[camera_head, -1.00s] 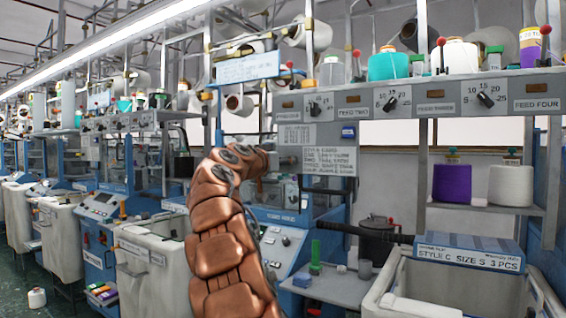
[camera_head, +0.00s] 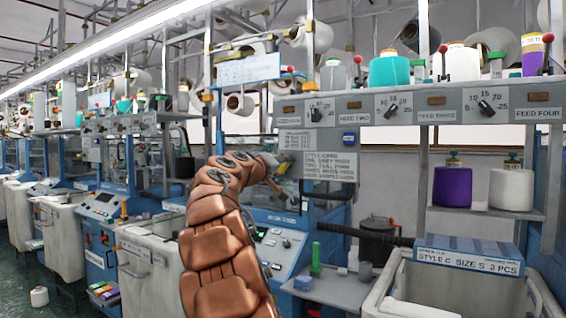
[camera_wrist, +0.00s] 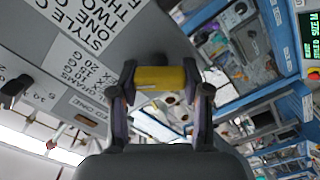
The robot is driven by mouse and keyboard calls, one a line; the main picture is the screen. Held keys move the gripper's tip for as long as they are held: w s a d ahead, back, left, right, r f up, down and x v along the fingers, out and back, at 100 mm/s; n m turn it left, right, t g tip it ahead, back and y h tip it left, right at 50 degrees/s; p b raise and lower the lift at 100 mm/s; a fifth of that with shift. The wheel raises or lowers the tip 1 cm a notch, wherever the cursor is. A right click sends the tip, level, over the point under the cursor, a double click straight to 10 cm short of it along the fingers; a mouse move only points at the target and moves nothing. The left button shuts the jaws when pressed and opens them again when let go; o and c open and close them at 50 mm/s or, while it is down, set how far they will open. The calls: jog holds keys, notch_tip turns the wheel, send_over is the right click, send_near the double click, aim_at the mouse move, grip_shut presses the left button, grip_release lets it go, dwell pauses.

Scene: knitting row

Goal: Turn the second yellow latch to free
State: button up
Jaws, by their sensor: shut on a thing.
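In the wrist view one yellow latch (camera_wrist: 160,78), a short yellow bar, lies crosswise between the two dark fingers of my gripper (camera_wrist: 160,90). The fingers are shut on its two ends. The latch sits at the edge of a grey panel with printed text. I cannot tell from its surroundings which latch in the row it is. In the head view my brown arm reaches up to the machine front, and my gripper (camera_head: 277,166) shows only in part beside the printed card. The latch cannot be made out there.
A printed card (camera_head: 330,170) hangs right beside my gripper. Above runs a grey rail (camera_head: 436,112) with dials and feed labels. A white bin (camera_head: 455,290) with a blue box (camera_head: 470,255) stands front right. A green-topped post (camera_head: 316,258) stands on the low shelf.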

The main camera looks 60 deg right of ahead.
jog(key=n+p, duration=0.3)
jog(key=n, duration=0.3)
jog(key=shift+p, duration=0.35)
jog(key=shift+f+n+p, duration=0.2)
jog(key=shift+n+p, duration=0.45)
jog(key=shift+n, duration=0.25)
jog(key=o, duration=1.2)
jog(key=shift+c, duration=0.2)
jog(key=a, duration=1.2)
jog(key=shift+s, duration=0.25)
